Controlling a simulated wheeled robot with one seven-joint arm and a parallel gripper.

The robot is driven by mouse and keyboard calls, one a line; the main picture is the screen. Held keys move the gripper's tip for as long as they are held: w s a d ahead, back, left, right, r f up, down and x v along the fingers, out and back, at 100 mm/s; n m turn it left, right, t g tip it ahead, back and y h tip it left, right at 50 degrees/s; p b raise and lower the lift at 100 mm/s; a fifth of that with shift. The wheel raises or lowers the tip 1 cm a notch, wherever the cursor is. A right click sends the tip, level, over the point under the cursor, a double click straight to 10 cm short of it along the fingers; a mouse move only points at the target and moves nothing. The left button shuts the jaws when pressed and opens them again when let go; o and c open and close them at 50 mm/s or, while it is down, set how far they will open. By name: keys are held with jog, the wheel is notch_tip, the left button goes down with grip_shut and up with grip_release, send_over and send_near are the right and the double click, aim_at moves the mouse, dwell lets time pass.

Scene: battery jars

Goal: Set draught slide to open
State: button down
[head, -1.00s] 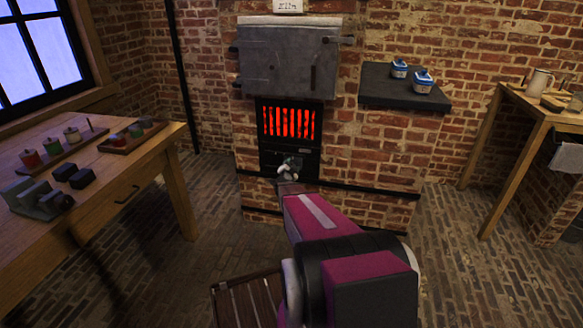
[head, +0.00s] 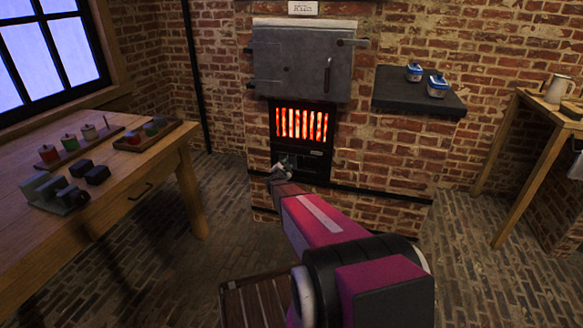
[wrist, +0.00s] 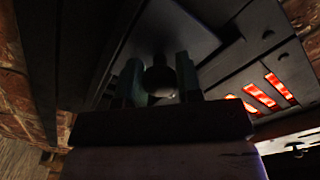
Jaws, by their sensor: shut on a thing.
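The draught slide (head: 314,170) is a dark plate low on the kiln front, under the glowing fire grate (head: 301,124). My gripper (head: 284,163) is at the left part of this plate. In the wrist view my gripper (wrist: 160,85) has its two greenish fingers on either side of a dark round knob (wrist: 160,78), shut on it. The knob stands out from the dark plate. In the head view the gripper hides the knob. I cannot read any mark of the slide's position.
A grey metal door (head: 305,62) is above the grate. A dark shelf (head: 418,100) with two blue-and-white jars is to the right. A wooden bench (head: 100,185) with jars and blocks is at the left. A slatted wooden thing (head: 255,303) lies low in front.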

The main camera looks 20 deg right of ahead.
jog(key=shift+w+a, duration=0.15)
jog(key=c, duration=0.8)
grip_release()
jog(key=shift+a, duration=0.1)
jog(key=v, duration=1)
jog(key=shift+s+a, duration=0.25)
jog(key=shift+s, duration=0.1)
